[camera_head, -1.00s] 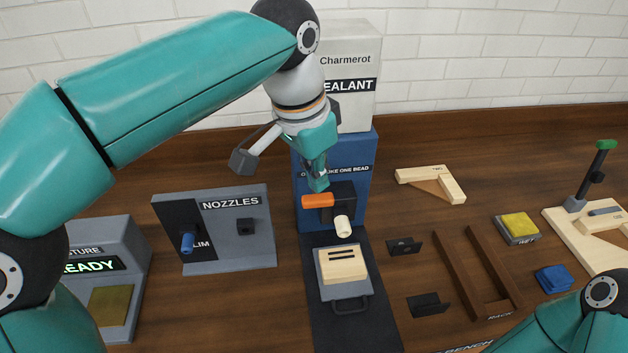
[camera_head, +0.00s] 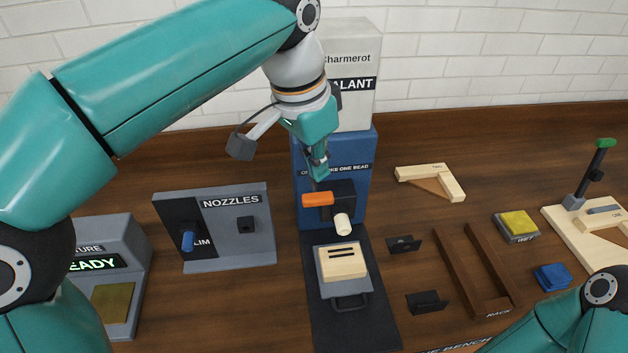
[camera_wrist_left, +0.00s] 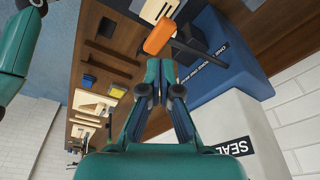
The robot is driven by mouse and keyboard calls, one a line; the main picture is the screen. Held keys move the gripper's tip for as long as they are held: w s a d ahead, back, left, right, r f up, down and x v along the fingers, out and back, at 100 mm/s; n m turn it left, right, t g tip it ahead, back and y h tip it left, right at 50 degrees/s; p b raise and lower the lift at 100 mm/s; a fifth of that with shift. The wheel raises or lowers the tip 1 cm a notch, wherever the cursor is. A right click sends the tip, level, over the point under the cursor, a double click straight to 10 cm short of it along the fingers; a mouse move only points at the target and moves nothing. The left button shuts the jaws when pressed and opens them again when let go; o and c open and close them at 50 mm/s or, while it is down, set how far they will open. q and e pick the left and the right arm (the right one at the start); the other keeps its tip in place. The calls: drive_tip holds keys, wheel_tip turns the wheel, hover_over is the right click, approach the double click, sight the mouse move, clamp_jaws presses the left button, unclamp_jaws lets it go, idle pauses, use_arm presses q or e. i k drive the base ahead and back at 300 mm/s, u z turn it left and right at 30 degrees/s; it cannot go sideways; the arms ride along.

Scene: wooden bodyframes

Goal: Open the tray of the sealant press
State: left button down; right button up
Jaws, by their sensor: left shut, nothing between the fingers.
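The sealant press (camera_head: 345,160) is a blue housing with a white sealant container on top. An orange handle (camera_head: 317,199) sticks out from its front, above a cream nozzle (camera_head: 343,224). Below, a grey tray (camera_head: 345,288) with a dark front pull (camera_head: 350,303) sits on a dark strip and bears a pale wooden block (camera_head: 343,262) with dark slots. My left gripper (camera_head: 319,176) is shut and empty, pointing down just above the orange handle, apart from it. The left wrist view shows its fingers together near the orange handle (camera_wrist_left: 159,38). My right gripper is out of view.
A nozzle stand (camera_head: 222,240) with a blue nozzle and a fixture box (camera_head: 110,275) reading READY stand to the left. To the right are two small dark brackets, a wooden rack (camera_head: 465,285), a yellow-topped pad (camera_head: 516,226), a blue block (camera_head: 553,277) and wooden frames (camera_head: 432,184).

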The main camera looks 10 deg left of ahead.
sight(343, 270)
drive_tip(key=k, duration=1)
